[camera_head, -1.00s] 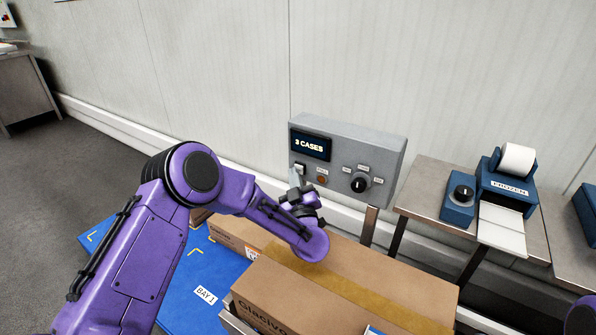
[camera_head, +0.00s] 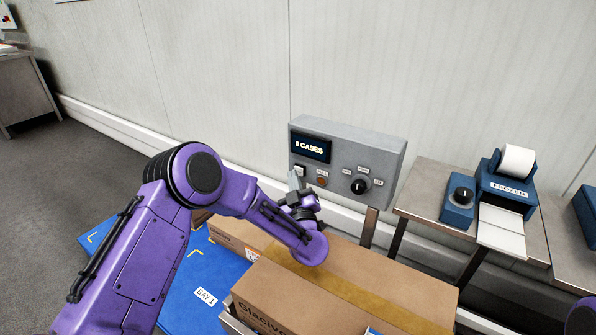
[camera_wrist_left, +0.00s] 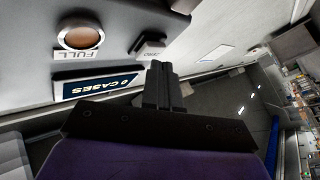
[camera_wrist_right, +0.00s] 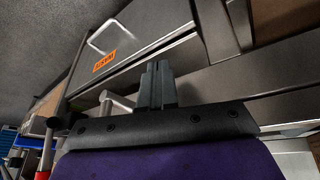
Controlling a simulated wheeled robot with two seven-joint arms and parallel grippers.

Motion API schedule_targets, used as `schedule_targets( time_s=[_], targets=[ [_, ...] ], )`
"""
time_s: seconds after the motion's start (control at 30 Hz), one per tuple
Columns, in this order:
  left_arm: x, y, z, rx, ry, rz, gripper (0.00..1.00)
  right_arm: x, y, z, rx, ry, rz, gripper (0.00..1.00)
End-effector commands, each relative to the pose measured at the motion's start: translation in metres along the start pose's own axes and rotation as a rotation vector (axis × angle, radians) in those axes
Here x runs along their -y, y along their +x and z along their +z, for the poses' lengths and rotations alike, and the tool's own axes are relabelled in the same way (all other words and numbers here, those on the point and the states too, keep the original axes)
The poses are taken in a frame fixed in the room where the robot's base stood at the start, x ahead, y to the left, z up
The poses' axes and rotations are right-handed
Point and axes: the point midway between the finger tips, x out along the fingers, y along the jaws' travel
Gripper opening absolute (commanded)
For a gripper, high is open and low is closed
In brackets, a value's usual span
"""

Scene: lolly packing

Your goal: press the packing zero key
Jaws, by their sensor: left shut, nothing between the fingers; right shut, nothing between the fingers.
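The grey control panel (camera_head: 380,148) by the wall has a dark display (camera_head: 310,148) reading "0 CASES". Below the display a pale square key, the zero key (camera_head: 300,170), sits beside a round orange-brown lamp (camera_head: 321,181) labelled FULL in the left wrist view. My left gripper (camera_head: 294,181) is shut and empty, its tips just below the key. In the left wrist view the key (camera_wrist_left: 149,47) shows just beyond the fingertips (camera_wrist_left: 158,68), seemingly apart from them. My right gripper (camera_wrist_right: 157,68) is shut and empty, away from the panel.
Brown cartons (camera_head: 345,268) lie below the panel, under my left arm. A blue mat (camera_head: 178,300) marked BAY 1 is at left. A blue label printer (camera_head: 506,183) and a dial box (camera_head: 458,200) stand on the metal table at right.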

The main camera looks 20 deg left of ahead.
Motion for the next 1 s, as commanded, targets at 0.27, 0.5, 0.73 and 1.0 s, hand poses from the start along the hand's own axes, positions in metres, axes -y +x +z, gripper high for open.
schedule_targets(
  time_s=[0.27, 0.5, 0.73, 1.0],
  targets=[
    [0.004, -0.005, -0.005, -0.001, 0.0, -0.001, 0.0, 0.0, -0.004, -0.002, 0.0, 0.0, 0.0, 0.0],
    [0.006, -0.009, -0.009, 0.0, 0.0, 0.001, 0.0, -0.001, -0.008, -0.003, 0.0, 0.0, 0.0, 0.0],
    [0.018, -0.025, -0.021, 0.0, 0.001, 0.001, 0.0, -0.002, -0.018, -0.007, 0.0, 0.0, 0.0, 0.0],
    [0.029, -0.04, -0.031, -0.002, -0.001, 0.0, 0.0, -0.002, -0.023, -0.009, 0.0, 0.0, 0.0, 0.0]
  ],
)
